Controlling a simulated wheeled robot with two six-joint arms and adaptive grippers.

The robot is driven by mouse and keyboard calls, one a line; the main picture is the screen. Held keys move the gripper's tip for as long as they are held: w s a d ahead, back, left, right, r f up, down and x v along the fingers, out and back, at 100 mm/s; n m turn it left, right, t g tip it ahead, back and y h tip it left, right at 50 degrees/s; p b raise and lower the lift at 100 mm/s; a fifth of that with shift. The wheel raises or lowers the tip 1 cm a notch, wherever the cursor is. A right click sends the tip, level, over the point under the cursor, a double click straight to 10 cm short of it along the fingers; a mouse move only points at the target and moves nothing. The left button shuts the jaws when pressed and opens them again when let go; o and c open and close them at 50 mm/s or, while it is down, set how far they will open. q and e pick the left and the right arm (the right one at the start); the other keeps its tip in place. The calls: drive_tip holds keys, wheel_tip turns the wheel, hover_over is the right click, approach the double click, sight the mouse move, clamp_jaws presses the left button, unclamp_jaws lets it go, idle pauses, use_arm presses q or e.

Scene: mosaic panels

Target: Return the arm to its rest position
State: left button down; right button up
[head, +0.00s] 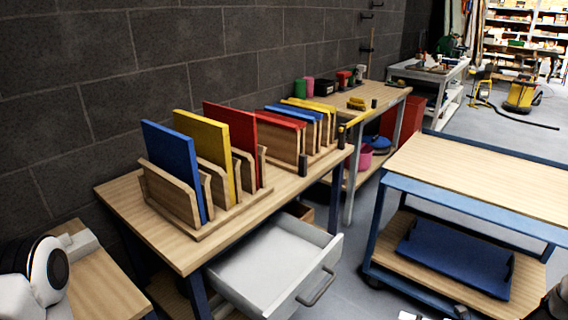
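Part of my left arm shows at the lower left edge, and a small part of my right arm at the lower right corner. Neither gripper can be made out. On the wooden workbench (120,193), a near wooden rack (243,207) holds a tall blue panel (172,160), a yellow panel (205,140) and a red panel (230,130) upright in its slots. A second rack (318,155) behind it holds shorter red (280,120), blue (300,117) and yellow (312,105) panels.
A grey drawer (270,265) stands open under the bench, jutting toward me. A blue-framed cart (480,180) with a bare wooden top stands at right; a blue tray (455,258) lies on its lower shelf. A wooden surface (105,270) is at lower left. Grey floor shows between bench and cart.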

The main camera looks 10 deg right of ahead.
drive_tip(key=a+r+m+g+h+p, duration=0.1)
drive_tip(key=a+r+m+g+p, duration=0.2)
drive_tip(key=a, duration=0.8)
drive_tip(key=a+r+m+g+p, duration=0.15)
drive_tip(key=a+p, duration=0.35)
drive_tip(key=a, duration=0.5)
drive_tip(key=s+d+f+m+g+h, duration=0.1)
drive_tip(key=s+m+g+h, duration=0.1)
drive_tip(key=s+m, duration=0.4)
drive_tip(key=s+d+f+m+g+h, duration=0.1)
drive_tip(key=s+m+h, duration=0.3)
drive_tip(key=m, duration=0.5)
drive_tip(key=s+d+f+m+g+h+p, duration=0.1)
drive_tip(key=s+d+m+g+h, duration=0.1)
drive_tip(key=s+m, duration=0.5)
drive_tip(key=shift+s+d+f+m+g+h, duration=0.35)
drive_tip(key=shift+s+g+h, duration=0.45)
drive_tip(key=shift+s+g, duration=0.05)
